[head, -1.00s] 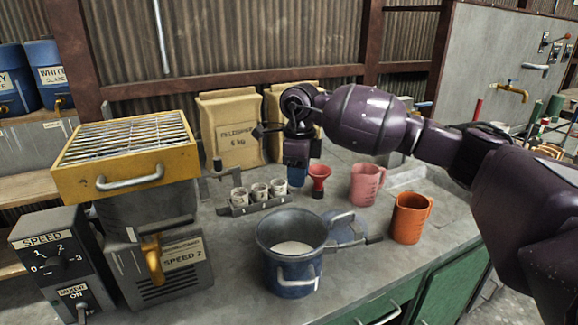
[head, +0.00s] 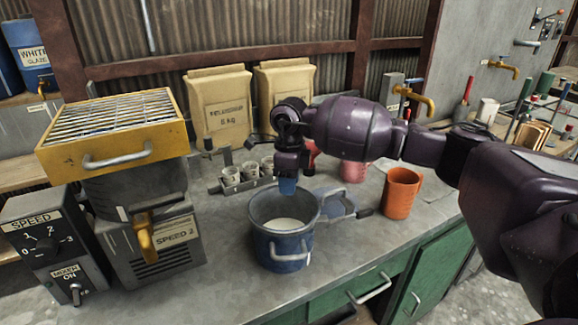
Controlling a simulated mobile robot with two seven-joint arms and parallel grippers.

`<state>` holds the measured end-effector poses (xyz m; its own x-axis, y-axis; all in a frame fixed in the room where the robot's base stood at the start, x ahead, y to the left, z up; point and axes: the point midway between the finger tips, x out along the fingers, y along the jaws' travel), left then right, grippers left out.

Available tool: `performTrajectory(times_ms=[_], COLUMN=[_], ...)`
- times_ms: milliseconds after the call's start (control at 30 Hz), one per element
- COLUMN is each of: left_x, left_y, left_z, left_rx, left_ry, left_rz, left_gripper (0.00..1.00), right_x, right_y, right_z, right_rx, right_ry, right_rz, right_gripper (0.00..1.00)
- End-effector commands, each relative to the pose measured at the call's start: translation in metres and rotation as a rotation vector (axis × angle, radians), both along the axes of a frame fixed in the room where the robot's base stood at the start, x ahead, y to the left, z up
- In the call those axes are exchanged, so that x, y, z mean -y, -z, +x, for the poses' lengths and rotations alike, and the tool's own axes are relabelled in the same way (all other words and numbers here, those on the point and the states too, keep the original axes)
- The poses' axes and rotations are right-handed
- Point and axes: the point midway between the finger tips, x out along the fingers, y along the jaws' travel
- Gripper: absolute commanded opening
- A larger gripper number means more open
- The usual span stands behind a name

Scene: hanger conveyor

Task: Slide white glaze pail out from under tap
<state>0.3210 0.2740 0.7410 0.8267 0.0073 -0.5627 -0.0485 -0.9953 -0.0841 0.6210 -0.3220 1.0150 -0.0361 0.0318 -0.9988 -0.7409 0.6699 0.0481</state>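The pail (head: 283,248) is blue, with a metal handle on its near side and white liquid (head: 284,224) inside. It stands upright on the grey bench in the middle of the head view. No tap shows directly over it. My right gripper (head: 288,187) points down over the far part of the pail's mouth, its blue tips overlapping the far rim in the picture. I cannot tell whether it touches the rim, or how far apart the fingers are. My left gripper is not in view.
A yellow-topped mixer (head: 115,148) stands left of the pail. Small cups in a rack (head: 231,177) and a blue scoop-like tool (head: 340,205) lie close behind. An orange jug (head: 402,192) stands right. A brass tap (head: 420,100) is at the back. The bench front is clear.

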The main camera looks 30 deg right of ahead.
Motion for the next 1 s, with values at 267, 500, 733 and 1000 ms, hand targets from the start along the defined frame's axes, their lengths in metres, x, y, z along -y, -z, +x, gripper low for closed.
performTrajectory(times_ms=[267,500,733,1000], left_x=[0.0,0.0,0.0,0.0], left_y=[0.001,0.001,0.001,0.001], left_z=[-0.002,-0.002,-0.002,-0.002], left_rx=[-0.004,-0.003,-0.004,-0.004], left_ry=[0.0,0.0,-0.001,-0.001], left_rz=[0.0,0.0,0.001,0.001], left_gripper=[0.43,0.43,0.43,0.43], right_x=[0.0,0.0,-0.001,-0.001], right_y=[0.024,0.026,0.026,0.026], right_z=[-0.001,-0.001,-0.001,-0.001], right_rx=[0.0,0.001,0.001,0.001], right_ry=[0.001,0.001,0.001,0.001], right_rz=[0.0,0.001,0.001,0.001], right_gripper=[0.35,0.35,0.2,0.0])
